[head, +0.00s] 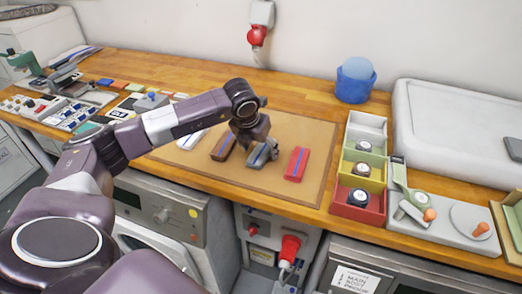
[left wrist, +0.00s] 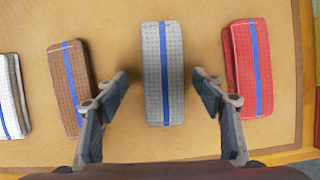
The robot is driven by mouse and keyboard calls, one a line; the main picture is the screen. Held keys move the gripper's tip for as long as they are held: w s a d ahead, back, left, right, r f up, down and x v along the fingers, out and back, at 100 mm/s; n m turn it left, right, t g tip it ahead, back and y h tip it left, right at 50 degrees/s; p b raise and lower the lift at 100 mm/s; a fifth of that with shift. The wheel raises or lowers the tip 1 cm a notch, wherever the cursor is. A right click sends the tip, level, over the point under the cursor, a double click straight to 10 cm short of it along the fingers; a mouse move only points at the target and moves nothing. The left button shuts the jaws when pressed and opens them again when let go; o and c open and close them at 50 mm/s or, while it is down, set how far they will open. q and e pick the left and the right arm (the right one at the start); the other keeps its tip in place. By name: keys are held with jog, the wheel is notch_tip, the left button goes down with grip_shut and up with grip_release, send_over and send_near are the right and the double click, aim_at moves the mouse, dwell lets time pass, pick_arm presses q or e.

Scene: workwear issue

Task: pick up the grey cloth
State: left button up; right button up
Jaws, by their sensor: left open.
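The grey cloth (left wrist: 163,75) is a folded strip with a blue stripe, lying flat on a brown board (head: 300,130). My left gripper (left wrist: 162,95) is open above it, with one finger on each side of the cloth in the left wrist view. The fingers appear apart from the cloth; how high they are above it I cannot tell. In the head view the left gripper (head: 255,150) partly covers the grey cloth (head: 266,154). My right gripper is not in view.
A brown cloth (head: 223,146) lies left of the grey one, a red cloth (head: 297,164) right of it, and a white cloth (head: 190,139) further left. Right of the board stand coloured bins (head: 353,211) and a grey fixture (head: 450,226). A blue tub (head: 354,86) stands behind.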

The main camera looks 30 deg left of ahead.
pick_arm(q)
jog(key=c, duration=1.3)
jog(key=shift+o, duration=0.2)
jog(key=shift+r, duration=0.15)
